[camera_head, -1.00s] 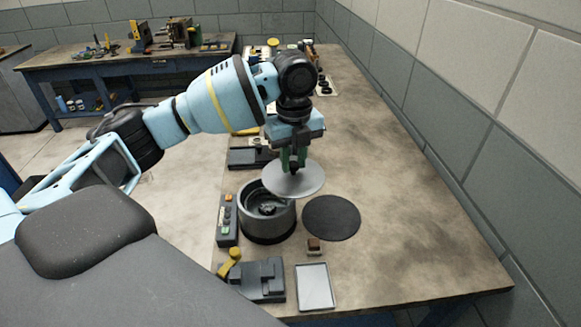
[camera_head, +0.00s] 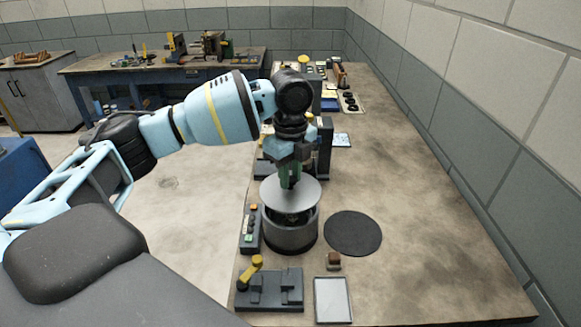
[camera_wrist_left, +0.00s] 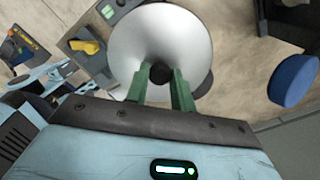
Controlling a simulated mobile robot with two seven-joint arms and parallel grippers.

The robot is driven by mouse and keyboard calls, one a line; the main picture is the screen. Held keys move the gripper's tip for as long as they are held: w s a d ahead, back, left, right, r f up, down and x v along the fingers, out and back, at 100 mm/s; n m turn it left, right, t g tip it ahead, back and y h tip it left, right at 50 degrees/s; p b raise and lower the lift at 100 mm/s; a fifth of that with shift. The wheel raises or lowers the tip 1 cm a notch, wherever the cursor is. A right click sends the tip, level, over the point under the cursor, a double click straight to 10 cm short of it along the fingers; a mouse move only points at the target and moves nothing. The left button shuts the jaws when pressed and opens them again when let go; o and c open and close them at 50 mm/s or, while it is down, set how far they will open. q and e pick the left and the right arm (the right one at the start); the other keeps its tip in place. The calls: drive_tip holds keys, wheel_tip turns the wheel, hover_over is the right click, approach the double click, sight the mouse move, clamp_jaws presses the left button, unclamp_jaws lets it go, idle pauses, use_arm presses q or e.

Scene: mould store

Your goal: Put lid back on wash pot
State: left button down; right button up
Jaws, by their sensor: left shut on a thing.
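The wash pot (camera_head: 290,238) is a dark grey, open cylinder standing on the bench. The lid (camera_head: 308,192) is a light grey round disc. My left gripper (camera_head: 290,180) is shut on the lid's dark knob and holds the lid over the pot's mouth. A gap shows between the lid and the pot's rim, with part of the dark inside visible. In the left wrist view, the lid (camera_wrist_left: 190,45) fills the middle, with the green fingers of my left gripper (camera_wrist_left: 161,76) closed on its knob. The pot is hidden there. My right gripper is not in view.
A dark round mat (camera_head: 353,233) lies to the right of the pot. A control box (camera_head: 249,230) stands to its left. In front are a fixture with a yellow handle (camera_head: 270,289), a small brown block (camera_head: 333,261) and a pale tray (camera_head: 332,300). The right wall borders the bench.

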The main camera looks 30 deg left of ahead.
sight(291, 188)
use_arm(q)
drive_tip(key=shift+f, duration=2.05)
drive_tip(key=shift+f, duration=0.15)
idle(1.1)
drive_tip(key=c, duration=0.6)
unclamp_jaws()
drive_tip(key=shift+r, duration=3.45)
